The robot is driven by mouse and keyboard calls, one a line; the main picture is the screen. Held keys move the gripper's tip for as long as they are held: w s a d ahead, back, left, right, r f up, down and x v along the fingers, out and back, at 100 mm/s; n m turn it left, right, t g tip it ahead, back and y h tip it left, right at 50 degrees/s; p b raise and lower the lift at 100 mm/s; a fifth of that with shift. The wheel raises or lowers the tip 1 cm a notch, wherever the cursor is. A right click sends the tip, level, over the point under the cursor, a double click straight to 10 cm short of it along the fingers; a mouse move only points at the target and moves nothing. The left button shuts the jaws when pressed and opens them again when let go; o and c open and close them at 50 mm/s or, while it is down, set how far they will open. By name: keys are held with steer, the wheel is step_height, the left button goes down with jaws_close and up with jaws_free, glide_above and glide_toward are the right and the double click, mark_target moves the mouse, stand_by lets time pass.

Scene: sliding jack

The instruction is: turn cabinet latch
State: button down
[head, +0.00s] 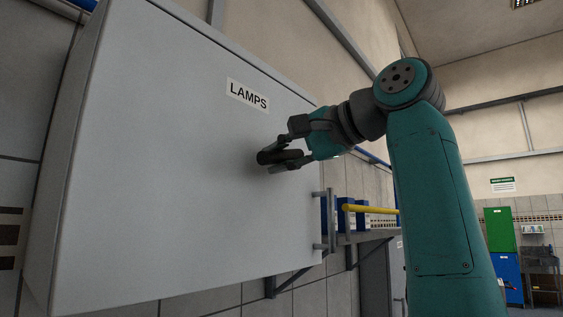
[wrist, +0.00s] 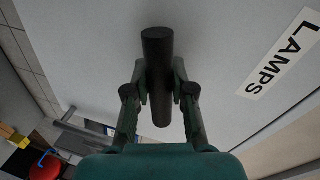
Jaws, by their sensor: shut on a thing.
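The grey cabinet (head: 150,170) has a flat door marked LAMPS, and the door is closed as far as I can see. The latch (head: 268,156) is a black bar on the door, below and right of the label, lying roughly horizontal in the head view. In the wrist view the latch (wrist: 157,60) runs up and down the picture between the fingers. My gripper (head: 289,152) is shut on the latch, with one finger on each side; in the wrist view my gripper (wrist: 159,90) grips its middle. The latch's mount is hidden behind the bar.
A grey upright pull handle (head: 331,220) sits at the door's right edge, below my gripper. Beyond it a wall shelf (head: 365,237) holds blue bins (head: 346,214) and a yellow bar (head: 370,209). Green and blue lockers (head: 499,230) stand far right.

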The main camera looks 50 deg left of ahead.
steer(key=shift+r+m, duration=0.2)
steer(key=shift+m, duration=0.2)
stand_by(0.3)
steer(key=c, duration=1)
jaws_free()
steer(key=v, duration=1.2)
steer(key=shift+w+r, duration=0.1)
